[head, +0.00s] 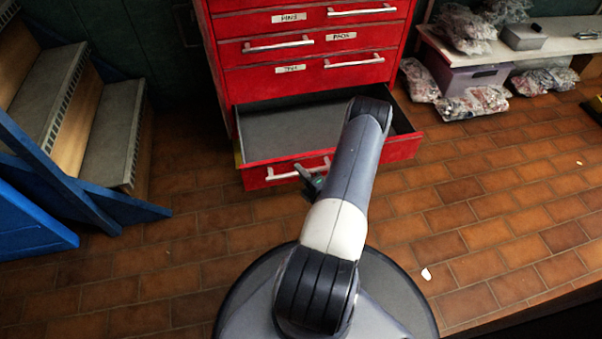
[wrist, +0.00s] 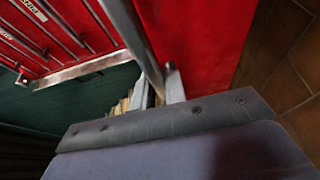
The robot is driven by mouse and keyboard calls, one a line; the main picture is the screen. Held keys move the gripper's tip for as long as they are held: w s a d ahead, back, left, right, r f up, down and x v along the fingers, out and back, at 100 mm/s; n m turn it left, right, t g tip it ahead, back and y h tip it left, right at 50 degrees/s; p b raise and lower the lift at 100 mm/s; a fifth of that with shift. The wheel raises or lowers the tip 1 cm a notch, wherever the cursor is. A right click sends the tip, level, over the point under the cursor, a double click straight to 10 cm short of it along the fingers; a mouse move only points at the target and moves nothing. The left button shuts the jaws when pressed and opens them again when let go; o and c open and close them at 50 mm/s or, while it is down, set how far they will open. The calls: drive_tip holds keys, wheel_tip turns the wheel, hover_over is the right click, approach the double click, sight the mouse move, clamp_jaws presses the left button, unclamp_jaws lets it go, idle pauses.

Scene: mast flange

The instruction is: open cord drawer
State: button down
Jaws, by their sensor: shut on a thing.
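A red drawer cabinet (head: 310,55) stands at the back with labelled drawers. Its bottom drawer (head: 392,153) is pulled well out, and its grey inside looks empty where I can see it. My arm crosses in front and hides part of it; I see no readable label on its front. My gripper (head: 312,184) is low at the drawer front, shut on its silver handle (head: 283,174). In the wrist view the handle bar (wrist: 138,38) runs between the fingers of my gripper (wrist: 160,90), beside the red drawer front (wrist: 205,35).
Wooden steps with a blue frame (head: 75,190) stand at the left. A low shelf (head: 540,48) with bags and a purple bin (head: 470,78) is at the right.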

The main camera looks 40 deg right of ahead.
drive_tip(key=c, duration=1.4)
unclamp_jaws()
drive_tip(key=shift+c, duration=0.2)
